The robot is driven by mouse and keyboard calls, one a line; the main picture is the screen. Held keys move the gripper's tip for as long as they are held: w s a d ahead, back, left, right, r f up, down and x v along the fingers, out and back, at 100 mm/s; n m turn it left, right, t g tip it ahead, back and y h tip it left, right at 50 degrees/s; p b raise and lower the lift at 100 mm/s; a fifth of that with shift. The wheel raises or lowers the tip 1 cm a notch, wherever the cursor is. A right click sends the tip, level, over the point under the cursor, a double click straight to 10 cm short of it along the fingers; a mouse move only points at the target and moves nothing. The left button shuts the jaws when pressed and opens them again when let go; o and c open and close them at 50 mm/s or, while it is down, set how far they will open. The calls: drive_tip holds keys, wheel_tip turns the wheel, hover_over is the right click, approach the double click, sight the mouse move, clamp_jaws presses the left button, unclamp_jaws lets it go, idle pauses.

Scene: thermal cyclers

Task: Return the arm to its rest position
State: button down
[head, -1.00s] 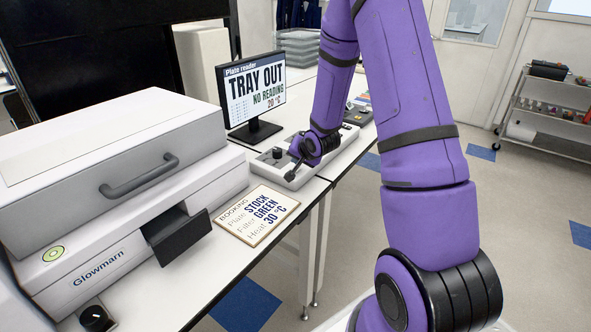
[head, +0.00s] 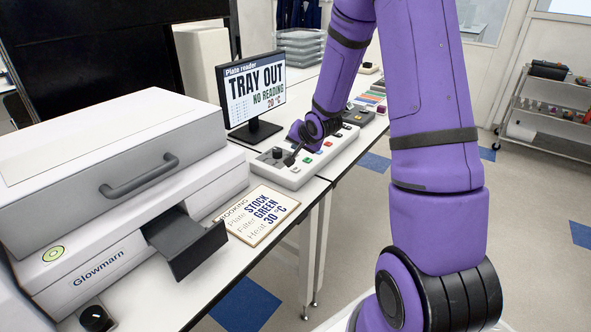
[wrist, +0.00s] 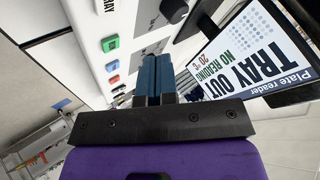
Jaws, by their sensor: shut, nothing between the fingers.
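My purple arm (head: 432,135) reaches from the lower right over the bench, bent high, its wrist low by the control panel (head: 297,179). My gripper (head: 291,158) is over the left part of that panel, near a black knob (head: 277,153). In the wrist view my gripper (wrist: 154,68) shows its two blue-grey fingers together with nothing between them. The panel (wrist: 88,22) lies beyond them, with green, blue and red buttons. I cannot tell whether the fingertips touch the panel.
The white Glowmarn plate reader (head: 110,180) stands at left, its dark tray (head: 186,243) sticking out. A monitor (head: 252,92) reads "TRAY OUT, NO READING, 20 °C". A booking card (head: 257,215) lies on the bench (head: 215,285). A trolley (head: 545,118) stands at far right; the floor between is clear.

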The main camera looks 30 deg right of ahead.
idle(0.6)
drive_tip(key=s+a+r+n+g+h, duration=0.1)
drive_tip(key=s+a+r+n, duration=0.1)
drive_tip(key=s+a+r, duration=0.5)
drive_tip(key=s+r+n+g, duration=0.15)
drive_tip(key=s+r, duration=0.25)
drive_tip(key=r, duration=0.6)
drive_tip(key=s+a+r+n, duration=0.2)
drive_tip(key=s+a, duration=0.1)
drive_tip(key=s, duration=0.4)
drive_tip(key=s+a+r+n+g+y, duration=0.1)
drive_tip(key=s+a+r+n, duration=0.1)
drive_tip(key=s, duration=0.6)
drive_tip(key=s+a+r+n, duration=0.2)
drive_tip(key=s+a+r, duration=0.2)
drive_tip(key=s, duration=0.4)
drive_tip(key=shift+y, duration=0.3)
